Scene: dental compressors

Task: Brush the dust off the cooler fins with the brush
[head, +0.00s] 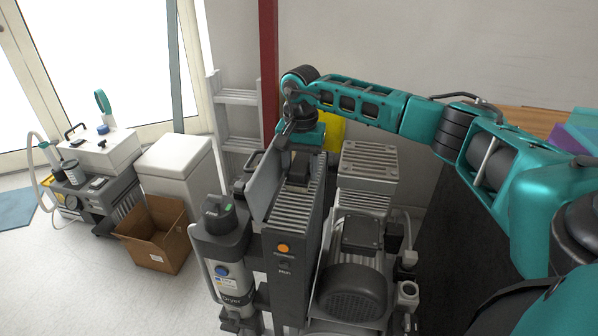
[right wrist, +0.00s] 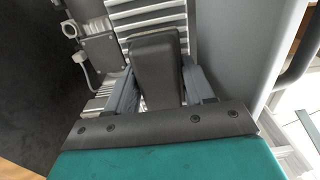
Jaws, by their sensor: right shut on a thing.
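The cooler fins (head: 291,217) are a column of light grey ribs in the dark cooler housing at the middle of the head view. They also show at the top of the right wrist view (right wrist: 148,12). My right gripper (head: 299,160) is over the far end of the fins, pointing down. In the right wrist view its two grey fingers (right wrist: 158,80) are shut on a dark block, which I take to be the brush (right wrist: 155,62). The brush lies over the fins; its bristles are hidden, so I cannot tell whether it touches them. I cannot make out dust. My left gripper is not in view.
A grey dryer canister (head: 222,250) stands left of the cooler, and a motor (head: 352,290) stands close on its right. A light grey panel (head: 262,188) rises along the fins' left side. A cardboard box (head: 155,238) and white cabinet (head: 176,165) are further left on open floor.

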